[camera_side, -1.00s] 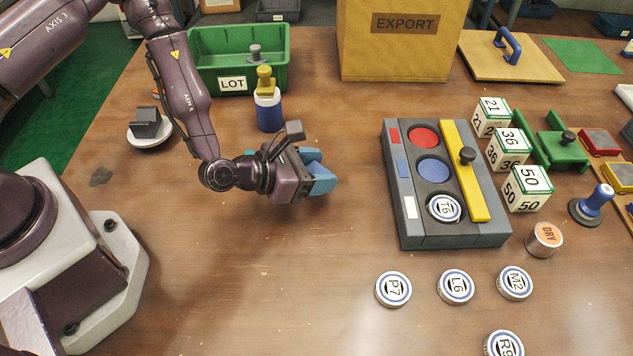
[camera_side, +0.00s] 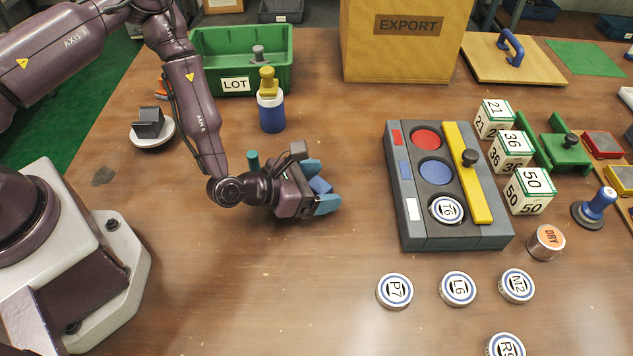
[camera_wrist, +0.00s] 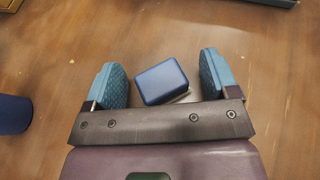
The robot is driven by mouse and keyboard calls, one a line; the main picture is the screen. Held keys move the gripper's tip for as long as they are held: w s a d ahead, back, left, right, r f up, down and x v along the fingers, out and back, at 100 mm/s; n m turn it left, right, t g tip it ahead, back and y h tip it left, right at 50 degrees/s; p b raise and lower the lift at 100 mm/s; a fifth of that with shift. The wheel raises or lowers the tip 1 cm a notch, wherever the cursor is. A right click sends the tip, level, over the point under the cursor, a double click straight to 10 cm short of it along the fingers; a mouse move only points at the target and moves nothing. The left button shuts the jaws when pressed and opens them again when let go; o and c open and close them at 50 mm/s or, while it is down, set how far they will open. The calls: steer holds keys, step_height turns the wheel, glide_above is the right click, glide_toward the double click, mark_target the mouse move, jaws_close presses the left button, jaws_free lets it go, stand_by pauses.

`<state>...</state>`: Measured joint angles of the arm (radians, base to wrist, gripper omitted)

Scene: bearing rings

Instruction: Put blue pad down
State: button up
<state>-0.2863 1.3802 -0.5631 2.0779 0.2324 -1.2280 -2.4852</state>
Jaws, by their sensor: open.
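The blue pad (camera_wrist: 162,82) is a small rounded blue block with a pale edge below. It lies between the two teal fingers of my gripper (camera_wrist: 165,84), turned a little against them, with a gap on each side. In the side view the pad (camera_side: 320,185) shows partly between the fingers of my gripper (camera_side: 320,187), low over the bare table left of the grey tray. The gripper is open. Whether the pad's whole underside touches the wood cannot be told.
The grey tray (camera_side: 427,243) with red and blue discs and a yellow bar stands to the right. A blue bottle (camera_side: 271,116) and green LOT bin (camera_side: 205,80) stand behind. Labelled round tins, such as P7 (camera_side: 395,291), lie in front. The table left of them is clear.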

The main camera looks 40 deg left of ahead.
steer(key=shift+r, duration=0.15)
steer(key=v, duration=1.2)
steer(key=m, duration=0.2)
steer(key=w+m+g, duration=0.1)
steer(key=shift+a+r+m+h, duration=0.25)
steer(key=shift+a+m+h, duration=0.05)
steer(key=shift+a+m, duration=0.1)
steer(key=m, duration=0.2)
steer(key=w+a+r+m+g, duration=0.1)
steer(key=m, duration=0.3)
steer(key=shift+w+a+r+g, duration=0.2)
steer(key=shift+w+a+g, duration=0.05)
steer(key=shift+a+g, duration=0.15)
steer(key=a+r+m+g+y, duration=0.2)
steer(key=a+r+m+y, duration=0.4)
steer(key=r+m, duration=0.55)
steer(key=s+a+r+m+g, duration=0.2)
steer(key=s+r+m, duration=0.8)
steer(key=s+r, duration=0.3)
step_height(320, 180, up, 3)
steer(key=shift+a+r, duration=0.1)
steer(key=shift+a, duration=0.15)
steer(key=shift+s, duration=0.15)
